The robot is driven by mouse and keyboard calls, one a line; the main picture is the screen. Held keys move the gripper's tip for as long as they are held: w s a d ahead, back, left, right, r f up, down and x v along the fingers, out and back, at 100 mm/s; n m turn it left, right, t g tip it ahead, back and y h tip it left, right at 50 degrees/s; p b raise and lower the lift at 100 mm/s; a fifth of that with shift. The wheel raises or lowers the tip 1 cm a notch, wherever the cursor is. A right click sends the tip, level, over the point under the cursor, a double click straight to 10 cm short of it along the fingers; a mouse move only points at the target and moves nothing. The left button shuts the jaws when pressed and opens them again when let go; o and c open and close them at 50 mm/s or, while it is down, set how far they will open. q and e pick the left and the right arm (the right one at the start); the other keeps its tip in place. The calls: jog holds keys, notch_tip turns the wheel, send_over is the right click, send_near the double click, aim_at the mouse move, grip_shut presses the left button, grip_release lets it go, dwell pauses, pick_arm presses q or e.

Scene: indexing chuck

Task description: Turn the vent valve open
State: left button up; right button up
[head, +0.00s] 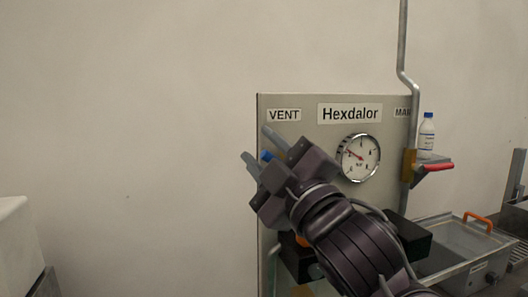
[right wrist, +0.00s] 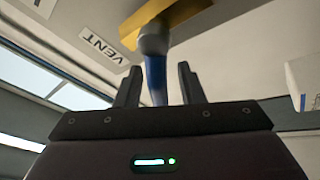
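The vent valve shows in the right wrist view as a yellow body (right wrist: 185,14) with a grey hub (right wrist: 154,40) and a blue lever (right wrist: 156,75). In the head view only a bit of the blue lever (head: 266,156) shows, below the VENT label (head: 284,115); my gripper and arm hide the rest. My right gripper (head: 257,143) is at the lever. In the right wrist view its two fingers (right wrist: 160,84) stand apart on either side of the lever, with a gap visible on both sides. My left gripper is in neither view.
The grey panel (head: 310,140) bears a round gauge (head: 358,158) and a Hexdalor label (head: 350,113). To its right are a pipe (head: 402,50), a red lever (head: 438,167) and a small bottle (head: 426,132). A clear-lidded box (head: 462,240) stands lower right. The wall at left is bare.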

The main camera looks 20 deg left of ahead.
jog(key=b+v, duration=0.2)
jog(key=v, duration=0.5)
jog(key=shift+s+d+b, duration=0.25)
jog(key=shift+s+b, duration=0.05)
jog(key=shift+f, duration=0.1)
